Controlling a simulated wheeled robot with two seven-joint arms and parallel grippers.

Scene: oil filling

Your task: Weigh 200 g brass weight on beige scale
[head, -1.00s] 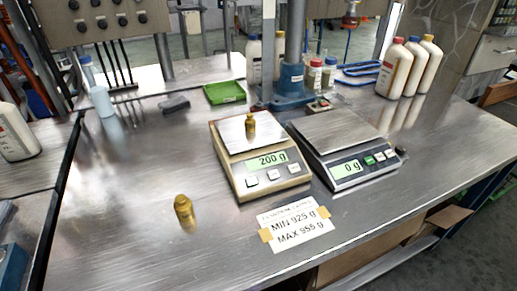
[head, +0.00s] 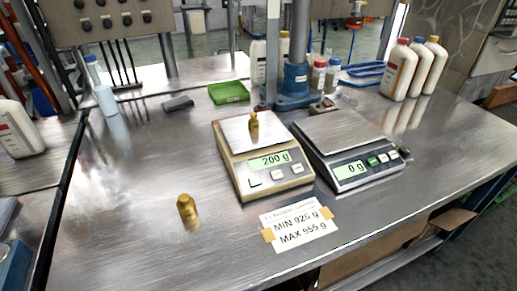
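A small brass weight (head: 254,122) stands upright on the pan of the beige scale (head: 228,166), whose display reads 200 g. A second, larger-looking brass weight (head: 187,208) stands upright on the bare steel table, to the front left of the beige scale. Neither of my grippers shows in the head view.
A grey scale (head: 340,133) reading 0 g stands right of the beige one. A taped paper label (head: 298,226) reads MIN 925 g, MAX 955 g. A green tray (head: 229,92), blue-based stand (head: 292,88) and white bottles (head: 402,68) are behind.

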